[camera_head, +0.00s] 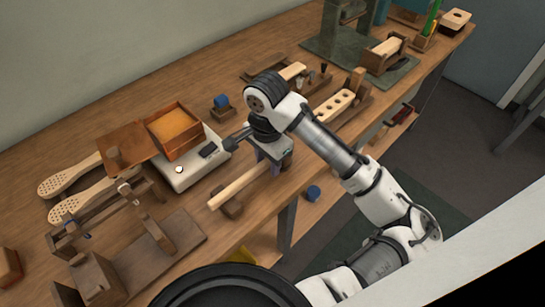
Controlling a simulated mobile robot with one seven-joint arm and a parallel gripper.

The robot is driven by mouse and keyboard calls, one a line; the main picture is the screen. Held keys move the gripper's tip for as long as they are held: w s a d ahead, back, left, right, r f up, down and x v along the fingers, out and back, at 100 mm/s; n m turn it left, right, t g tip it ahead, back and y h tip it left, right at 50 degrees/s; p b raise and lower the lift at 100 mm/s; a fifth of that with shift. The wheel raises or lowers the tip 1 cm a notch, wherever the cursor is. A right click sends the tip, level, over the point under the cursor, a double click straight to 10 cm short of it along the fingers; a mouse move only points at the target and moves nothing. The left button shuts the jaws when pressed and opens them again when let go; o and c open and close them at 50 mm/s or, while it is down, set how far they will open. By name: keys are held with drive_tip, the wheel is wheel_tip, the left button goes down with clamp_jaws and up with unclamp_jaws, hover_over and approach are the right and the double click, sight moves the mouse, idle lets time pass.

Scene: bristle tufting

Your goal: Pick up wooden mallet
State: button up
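A pale wooden handle (238,187), which looks like the mallet's, lies near the front edge of the workbench. Its left part rests over a small dark wooden block (231,206). Its right end runs in under my gripper (277,168), where I cannot make out a mallet head. My gripper points down at the bench's front edge, close to that right end. The arm's wrist covers the fingertips, so I cannot tell whether they are open, shut or touching the wood.
A white scale (190,172) with an open wooden box (172,131) of orange bristles stands left of my gripper. A blue-topped piece (221,102) is behind. A holed wooden block (335,106) lies right. Brush blanks (72,175) and a wooden jig (150,236) fill the left.

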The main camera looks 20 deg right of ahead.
clamp_jaws()
